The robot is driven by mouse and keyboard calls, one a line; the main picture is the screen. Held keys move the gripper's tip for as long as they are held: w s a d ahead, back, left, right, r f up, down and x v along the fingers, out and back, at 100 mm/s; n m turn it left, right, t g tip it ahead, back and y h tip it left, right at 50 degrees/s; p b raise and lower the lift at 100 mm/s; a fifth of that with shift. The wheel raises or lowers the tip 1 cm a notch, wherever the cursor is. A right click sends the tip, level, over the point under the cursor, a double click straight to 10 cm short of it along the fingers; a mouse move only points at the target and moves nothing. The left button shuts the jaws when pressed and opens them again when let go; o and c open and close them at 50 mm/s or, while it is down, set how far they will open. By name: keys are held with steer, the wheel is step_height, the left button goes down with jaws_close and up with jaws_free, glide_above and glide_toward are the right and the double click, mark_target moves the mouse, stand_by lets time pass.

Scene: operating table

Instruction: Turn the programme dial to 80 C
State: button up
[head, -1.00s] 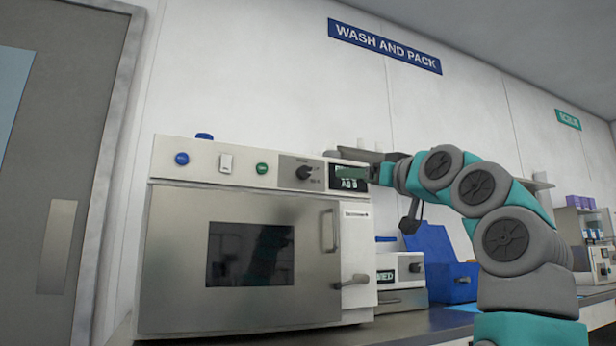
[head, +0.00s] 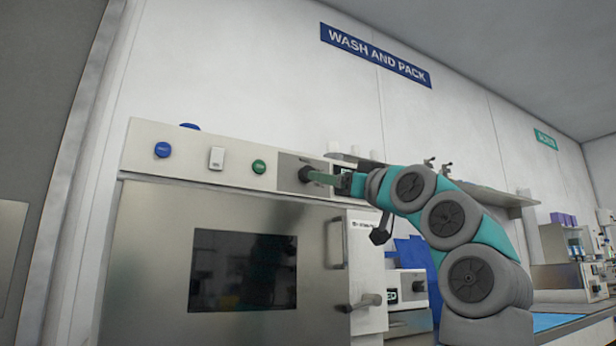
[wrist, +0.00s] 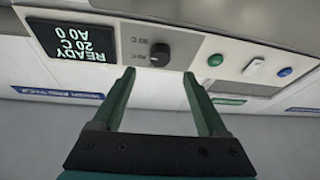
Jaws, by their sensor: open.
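The black programme dial (head: 305,174) sits on the grey part of the washer's control panel. In the wrist view the dial (wrist: 159,52) is upside down, with small temperature marks beside it. The display (wrist: 68,42) reads "READY 20 C A0 0". My gripper (wrist: 158,72) is open, its two green fingers spread with the dial between and just beyond their tips. In the head view my gripper (head: 320,178) reaches the panel from the right and covers part of the display. Whether a finger touches the dial cannot be told.
Left of the dial on the panel are a green button (head: 259,167), a white switch (head: 216,158) and a blue button (head: 163,150). Below are the washer door (head: 215,225), its handle and a lever (head: 366,301). A shelf (head: 480,192) runs behind my arm.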

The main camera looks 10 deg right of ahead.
mark_target(303, 173)
steer(key=p+x, duration=0.3)
steer(key=x, duration=0.4)
steer(key=shift+c, duration=0.4)
jaws_close()
stand_by(0.3)
